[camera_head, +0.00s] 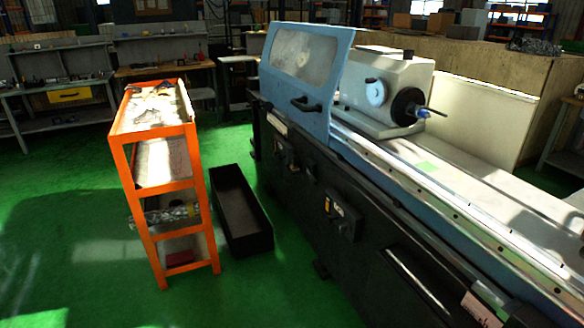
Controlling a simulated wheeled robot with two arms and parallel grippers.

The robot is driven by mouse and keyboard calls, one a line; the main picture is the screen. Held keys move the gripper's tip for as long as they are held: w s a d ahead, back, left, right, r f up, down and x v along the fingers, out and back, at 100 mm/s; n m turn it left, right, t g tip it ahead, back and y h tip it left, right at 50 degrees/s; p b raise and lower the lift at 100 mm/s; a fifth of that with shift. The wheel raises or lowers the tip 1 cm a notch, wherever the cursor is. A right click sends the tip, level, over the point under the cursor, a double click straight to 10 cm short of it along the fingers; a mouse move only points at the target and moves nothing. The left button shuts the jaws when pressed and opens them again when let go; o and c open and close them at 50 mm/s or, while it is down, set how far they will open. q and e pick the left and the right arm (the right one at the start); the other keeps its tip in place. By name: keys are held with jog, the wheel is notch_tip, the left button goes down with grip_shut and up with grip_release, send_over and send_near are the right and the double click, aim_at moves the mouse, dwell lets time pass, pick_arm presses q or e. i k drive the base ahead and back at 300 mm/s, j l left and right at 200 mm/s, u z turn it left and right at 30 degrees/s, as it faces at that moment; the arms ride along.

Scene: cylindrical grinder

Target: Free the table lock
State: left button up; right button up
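The cylindrical grinder stands at the right, with a long pale table (440,190) running from the middle toward the lower right. A white headstock (385,85) with a dark round chuck sits on the table, behind a blue sliding guard (309,70) with a window and a black handle (305,104). The dark front of the machine carries a control block (342,215) with a small yellow mark and more controls (285,150) further left. I cannot tell which part is the table lock. Neither of my grippers is in view.
An orange shelf cart (188,200) holding assorted items stands left of the grinder. A black open bin (240,205) lies on the floor between them. A long bar handle (415,280) is on the machine front. Green floor (70,220) is clear at the left.

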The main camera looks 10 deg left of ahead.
aim_at(312, 178)
jog(key=i+j, duration=0.2)
jog(key=i, duration=0.15)
jog(key=i+j+u, duration=0.15)
jog(key=i+j+z, duration=0.2)
jog(key=i, duration=0.3)
jog(key=i+j+z, duration=0.2)
jog(key=i, duration=0.3)
jog(key=i+j+z, duration=0.15)
jog(key=i, duration=0.35)
jog(key=i+j+z, duration=0.2)
jog(key=i+j, duration=0.25)
